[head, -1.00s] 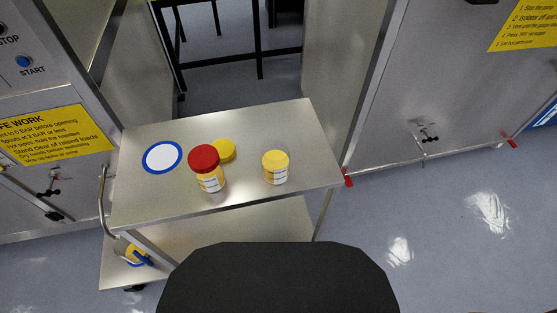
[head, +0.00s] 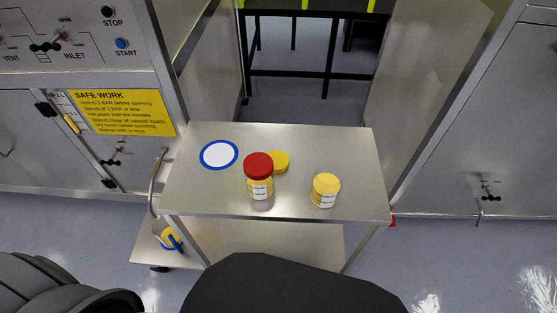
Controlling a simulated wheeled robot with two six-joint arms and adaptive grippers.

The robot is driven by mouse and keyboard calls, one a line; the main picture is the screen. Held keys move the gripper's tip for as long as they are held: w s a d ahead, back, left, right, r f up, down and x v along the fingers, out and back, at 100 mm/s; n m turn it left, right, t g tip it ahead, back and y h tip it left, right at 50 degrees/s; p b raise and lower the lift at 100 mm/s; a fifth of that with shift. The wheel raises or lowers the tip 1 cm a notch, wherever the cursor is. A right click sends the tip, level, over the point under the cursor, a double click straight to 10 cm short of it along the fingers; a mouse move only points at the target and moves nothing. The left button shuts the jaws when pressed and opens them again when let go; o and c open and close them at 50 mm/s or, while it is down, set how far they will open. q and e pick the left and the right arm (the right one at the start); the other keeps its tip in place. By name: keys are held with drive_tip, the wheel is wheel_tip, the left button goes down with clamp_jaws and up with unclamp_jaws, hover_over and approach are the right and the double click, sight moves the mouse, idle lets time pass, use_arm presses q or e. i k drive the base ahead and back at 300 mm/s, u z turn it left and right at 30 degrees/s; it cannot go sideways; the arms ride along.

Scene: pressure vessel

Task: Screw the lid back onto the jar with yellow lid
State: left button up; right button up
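A small jar with a yellow top and white label (head: 326,192) stands upright on the right half of the steel trolley top. I cannot tell whether its yellow top is a lid or the open jar's contents. A loose-looking round yellow lid (head: 280,161) lies on the trolley top, partly hidden behind a taller jar with a red lid (head: 259,176). The red-lidded jar stands upright left of the small jar, with a clear gap between them. Neither of my grippers shows in the head view.
The trolley top (head: 310,143) has a blue-rimmed white disc (head: 219,155) at its left. Its lower shelf (head: 270,240) holds a yellow and blue item (head: 169,238). Steel cabinets flank the trolley. The trolley's front right and back right are bare.

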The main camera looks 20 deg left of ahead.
sight(327, 182)
drive_tip(key=u, duration=2.4)
drive_tip(key=k, duration=1.15)
drive_tip(key=z, duration=1.7)
drive_tip(key=i, duration=0.5)
